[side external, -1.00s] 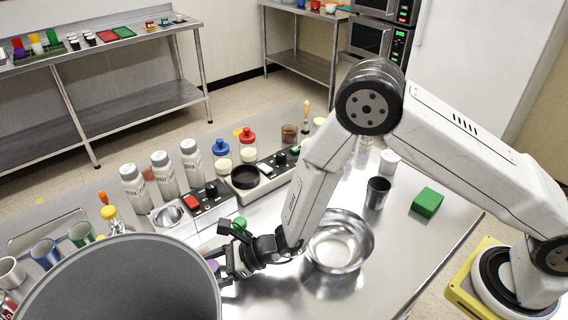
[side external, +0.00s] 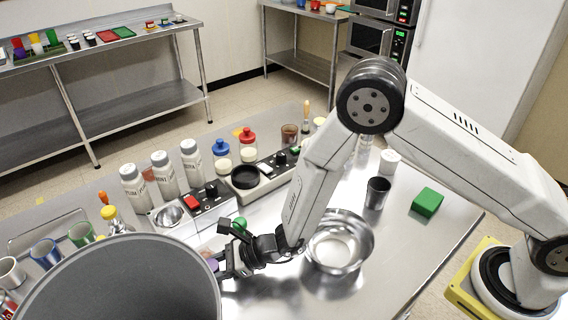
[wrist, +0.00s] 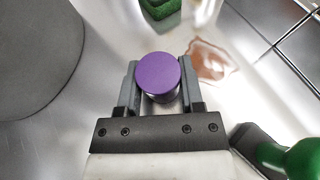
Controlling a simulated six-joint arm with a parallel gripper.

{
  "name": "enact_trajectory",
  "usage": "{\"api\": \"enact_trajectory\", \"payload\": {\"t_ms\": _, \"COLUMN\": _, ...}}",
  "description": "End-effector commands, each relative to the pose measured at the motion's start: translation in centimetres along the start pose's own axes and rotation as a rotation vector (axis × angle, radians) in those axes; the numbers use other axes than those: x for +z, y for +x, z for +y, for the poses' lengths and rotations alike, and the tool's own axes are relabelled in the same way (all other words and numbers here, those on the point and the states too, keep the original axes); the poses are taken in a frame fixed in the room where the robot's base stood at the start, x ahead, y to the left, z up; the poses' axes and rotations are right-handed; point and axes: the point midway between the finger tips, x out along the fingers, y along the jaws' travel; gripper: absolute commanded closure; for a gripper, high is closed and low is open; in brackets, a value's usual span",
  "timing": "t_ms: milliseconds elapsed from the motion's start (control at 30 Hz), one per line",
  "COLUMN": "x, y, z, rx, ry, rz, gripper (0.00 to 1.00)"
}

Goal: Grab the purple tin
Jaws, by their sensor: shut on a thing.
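The purple tin (wrist: 158,75) is between my gripper's two fingers in the wrist view, its round purple top facing the camera. My gripper (wrist: 157,90) is shut on it, with a finger against each side. In the side external view my gripper (side external: 222,262) is low over the steel table, just right of the large grey pot. Only a small purple part of the tin (side external: 212,264) shows there; the rest is hidden by the pot's rim and the gripper.
The large grey pot (side external: 120,285) stands close left of my gripper. A steel bowl (side external: 340,240) is to the right. A green object (wrist: 160,8) lies just beyond the tin, and a reddish-brown spill (wrist: 210,62) is beside it. Shakers and burner units stand behind.

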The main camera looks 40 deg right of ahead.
Motion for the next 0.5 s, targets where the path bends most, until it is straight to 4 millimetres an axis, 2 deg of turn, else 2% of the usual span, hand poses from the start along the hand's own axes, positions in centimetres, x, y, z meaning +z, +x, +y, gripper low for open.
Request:
{"api": "enact_trajectory", "payload": {"t_ms": 367, "x": 2.7, "y": -1.1, "z": 0.0, "rx": 0.0, "ry": -0.002, "rz": -0.003, "gripper": 1.0}}
{"api": "enact_trajectory", "payload": {"t_ms": 500, "x": 3.6, "y": -2.6, "z": 0.5, "rx": 0.0, "ry": -0.001, "rz": -0.001, "gripper": 1.0}}
